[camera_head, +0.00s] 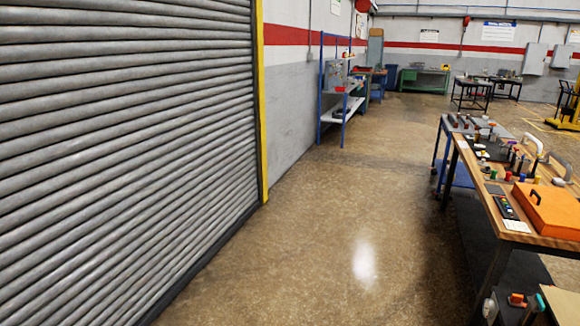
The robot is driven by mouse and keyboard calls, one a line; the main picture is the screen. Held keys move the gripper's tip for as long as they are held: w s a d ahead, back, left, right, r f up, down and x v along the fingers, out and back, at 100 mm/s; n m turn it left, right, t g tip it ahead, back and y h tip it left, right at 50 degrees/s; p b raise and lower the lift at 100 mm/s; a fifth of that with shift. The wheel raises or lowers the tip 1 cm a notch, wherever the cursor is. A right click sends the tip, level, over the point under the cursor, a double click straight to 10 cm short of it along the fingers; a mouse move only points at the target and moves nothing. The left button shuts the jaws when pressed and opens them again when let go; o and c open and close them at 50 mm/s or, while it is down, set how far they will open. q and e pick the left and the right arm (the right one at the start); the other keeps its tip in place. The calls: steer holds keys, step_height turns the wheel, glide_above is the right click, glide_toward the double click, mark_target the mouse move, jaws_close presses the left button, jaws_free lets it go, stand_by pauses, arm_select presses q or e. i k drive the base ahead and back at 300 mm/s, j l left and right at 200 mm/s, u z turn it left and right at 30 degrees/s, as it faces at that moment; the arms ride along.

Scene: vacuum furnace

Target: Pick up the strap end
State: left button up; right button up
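I cannot make out a strap end anywhere in this head view. A wooden-topped workbench (487,197) stands at the right and bears many small items, too small to tell apart. An orange case (548,210) with a dark handle lies on its near end. Neither of my grippers is in view.
A grey roller shutter (120,150) with a yellow edge post (260,100) fills the left. A blue-framed shelf rack (321,95) stands along the wall farther back. A green bench (425,73) stands at the far wall. The brown floor (340,215) between shutter and workbench is clear.

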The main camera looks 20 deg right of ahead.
mark_target(514, 298)
steer(key=i+z, duration=0.4)
steer(key=i, duration=0.25)
steer(key=i+j+z, duration=0.15)
steer(key=i+z, duration=0.25)
steer(key=i, duration=0.3)
